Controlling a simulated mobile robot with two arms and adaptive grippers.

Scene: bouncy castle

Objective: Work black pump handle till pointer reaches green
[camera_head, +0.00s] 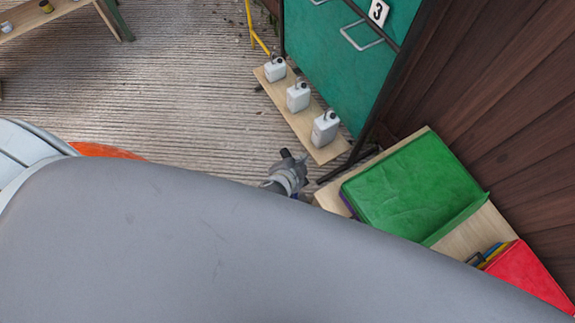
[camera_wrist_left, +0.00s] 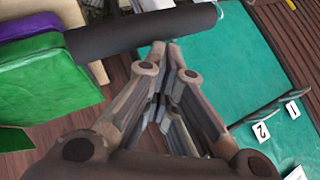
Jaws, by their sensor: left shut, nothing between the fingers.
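A thick black bar (camera_wrist_left: 120,36), which looks like the pump handle, crosses the top of the left wrist view. My left gripper (camera_wrist_left: 165,50) is shut and empty, its fingertips at the lower edge of the bar near its right end. I cannot tell whether they touch it. In the head view my left gripper (camera_head: 288,174) shows small beyond a large grey surface, with dark pieces at its tip. The grey surface hides the rest of that arm. No gauge, pointer or green zone shows. My right gripper is not in view.
A teal cabinet (camera_head: 335,75) stands beyond the gripper, with white canisters (camera_head: 298,97) on a plank before it. A green mat (camera_head: 412,185) and a red one (camera_head: 525,272) lie on a wooden bench at right.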

